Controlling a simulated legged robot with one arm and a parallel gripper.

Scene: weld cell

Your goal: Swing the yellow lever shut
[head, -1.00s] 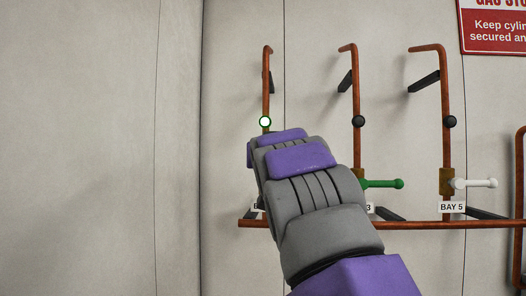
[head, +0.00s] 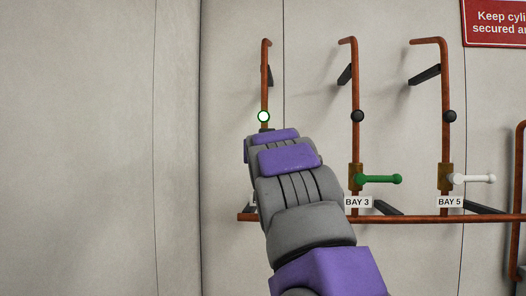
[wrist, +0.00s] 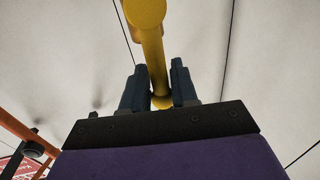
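In the wrist view the yellow lever (wrist: 153,55), a round bar with a thick rounded end at the top edge, passes between the two dark fingers of my gripper (wrist: 160,82). The fingers stand close on either side of the bar, nearly shut around it. Contact on the right side is hard to make out. In the head view my arm hides the lever and my gripper.
A green lever (head: 380,179) at BAY 3 and a white lever (head: 474,179) at BAY 5 stand to the right on upright copper pipes. A horizontal copper pipe (head: 420,219) runs below. A white round knob (head: 264,117) shows just above my arm. The wall at left is bare.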

